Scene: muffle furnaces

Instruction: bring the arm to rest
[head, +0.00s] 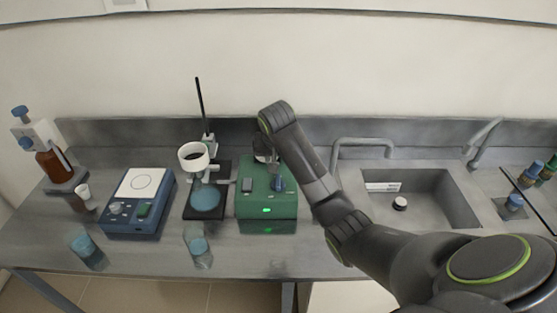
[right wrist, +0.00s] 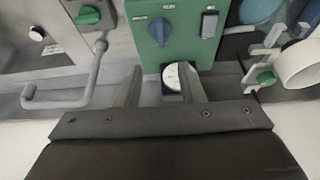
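My right arm reaches in from the right in the head view, and its gripper (head: 264,150) hangs at the rear of the green device (head: 268,204), partly hidden. In the right wrist view, the two fingers of my right gripper (right wrist: 160,88) stand apart. A pale round item (right wrist: 178,77) shows close to one finger, beside the green device (right wrist: 176,30); I cannot tell whether they touch. Nothing is visibly clamped between the fingers. My left arm and gripper are not in view.
A stand with a white ring-shaped holder (head: 194,155) and a blue balance-like device (head: 139,203) are to the left. A sink (head: 425,198) with a tap (head: 361,143) lies to the right, under or near my arm.

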